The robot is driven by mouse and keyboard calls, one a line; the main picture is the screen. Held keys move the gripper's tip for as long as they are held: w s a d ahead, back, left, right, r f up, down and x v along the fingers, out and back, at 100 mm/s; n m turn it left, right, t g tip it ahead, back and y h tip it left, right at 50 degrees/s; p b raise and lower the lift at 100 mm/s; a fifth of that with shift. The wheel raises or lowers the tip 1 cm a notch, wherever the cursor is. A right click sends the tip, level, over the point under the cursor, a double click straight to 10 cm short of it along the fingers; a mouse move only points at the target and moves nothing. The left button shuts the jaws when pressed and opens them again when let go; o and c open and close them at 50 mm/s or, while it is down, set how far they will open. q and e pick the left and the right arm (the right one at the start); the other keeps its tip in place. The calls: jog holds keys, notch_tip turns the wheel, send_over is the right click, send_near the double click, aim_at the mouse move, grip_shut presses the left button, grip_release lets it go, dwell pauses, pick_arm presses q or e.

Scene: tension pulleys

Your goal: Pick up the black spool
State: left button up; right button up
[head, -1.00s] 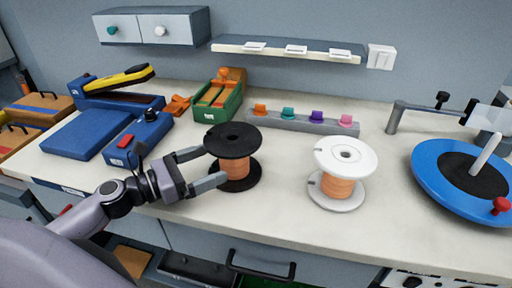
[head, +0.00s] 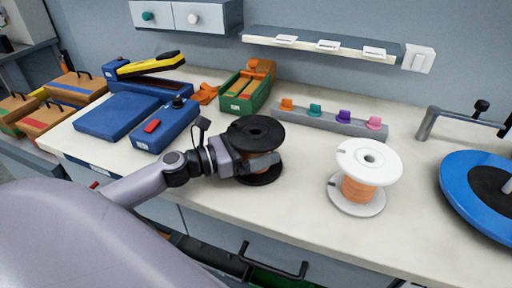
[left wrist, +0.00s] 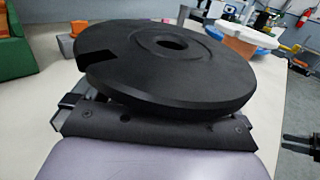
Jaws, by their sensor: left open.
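The black spool (head: 256,133), wound with copper wire, stands upright on the bench. My left gripper (head: 262,161) is open at the spool, level with the wound core between its two flanges. One finger shows in front of the core; the other is hidden behind the spool. In the left wrist view, the spool's black top flange (left wrist: 165,60) fills the middle and hides the fingertips. I cannot tell whether the fingers touch the core. My right gripper cannot be made out in the head view.
A white spool (head: 369,160) with copper wire stands to the right. A blue disc (head: 462,190) lies farther right. A blue box with a red button (head: 152,126) and a green box (head: 240,95) stand left and behind. A rack with coloured pegs (head: 330,120) is at the back.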

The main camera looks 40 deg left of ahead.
pick_arm(q)
jog(key=shift+w+d, duration=0.4)
jog(key=shift+w, duration=0.2)
jog(key=c, duration=1.2)
jog(key=shift+r, duration=0.1)
jog(key=c, duration=0.4)
jog(key=shift+o, duration=0.2)
jog(key=shift+r, duration=0.1)
notch_tip(320, 180, up, 20)
jog(key=p, duration=0.7)
jog(key=shift+p, duration=0.4)
